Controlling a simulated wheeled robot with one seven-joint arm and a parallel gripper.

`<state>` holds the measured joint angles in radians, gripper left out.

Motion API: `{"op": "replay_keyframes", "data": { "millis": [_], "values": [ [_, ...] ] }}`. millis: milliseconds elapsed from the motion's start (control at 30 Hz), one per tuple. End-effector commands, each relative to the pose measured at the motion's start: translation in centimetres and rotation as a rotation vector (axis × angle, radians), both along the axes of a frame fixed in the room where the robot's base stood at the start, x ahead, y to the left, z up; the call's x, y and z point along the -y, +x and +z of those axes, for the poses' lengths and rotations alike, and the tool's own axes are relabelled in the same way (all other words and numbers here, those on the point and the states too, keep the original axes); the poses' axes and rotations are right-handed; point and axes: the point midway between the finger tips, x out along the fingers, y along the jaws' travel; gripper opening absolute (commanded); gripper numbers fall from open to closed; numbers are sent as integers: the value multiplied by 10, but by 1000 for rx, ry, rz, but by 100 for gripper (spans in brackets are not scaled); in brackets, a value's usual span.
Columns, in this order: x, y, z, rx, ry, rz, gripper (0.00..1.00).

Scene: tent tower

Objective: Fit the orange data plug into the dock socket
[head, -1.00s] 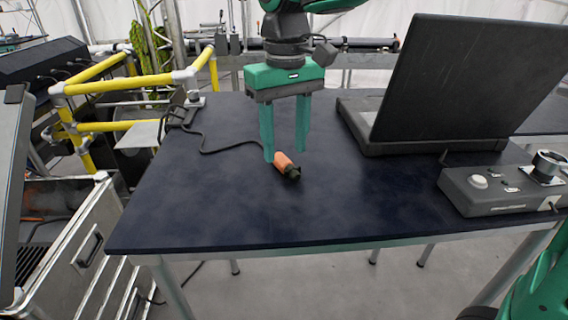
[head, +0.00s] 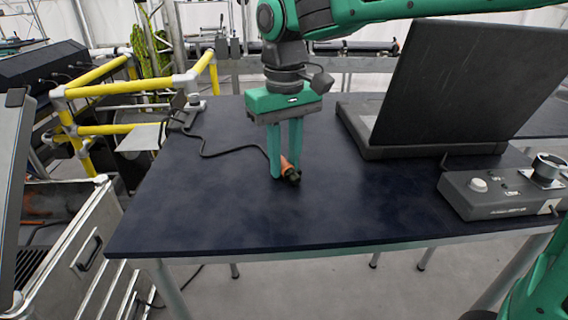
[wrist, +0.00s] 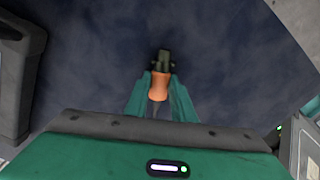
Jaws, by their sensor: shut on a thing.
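The orange data plug (head: 287,166) has an orange body and a dark connector end. It is at the middle of the dark table, with its dark cable running back to the left. My gripper (head: 285,172) is down at the table with its green fingers shut on the plug. In the wrist view the plug (wrist: 159,86) sits between the fingertips (wrist: 159,95), its dark end pointing away from the gripper. The grey box with a round metal ring (head: 500,190), which may be the dock, stands at the table's right edge. I cannot make out its socket opening.
An open laptop (head: 440,90) stands on the table at the back right. The cable (head: 215,153) lies across the table's left part to a small clamp at the corner. The table's front (head: 230,225) is clear. A metal case (head: 85,245) and yellow rails (head: 120,87) stand left of the table.

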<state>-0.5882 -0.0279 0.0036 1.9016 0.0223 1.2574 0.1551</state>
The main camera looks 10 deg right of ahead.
Motion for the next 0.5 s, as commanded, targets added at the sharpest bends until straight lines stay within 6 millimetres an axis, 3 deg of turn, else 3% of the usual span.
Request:
{"op": "replay_keyframes", "data": {
  "millis": [233, 400, 500],
  "values": [
    [0, 1, 14, 2, 2, -1, 0],
    [0, 1, 45, 5, 3, -1, 0],
    [-18, -18, 56, 3, 3, 4, 0]
  ]
}}
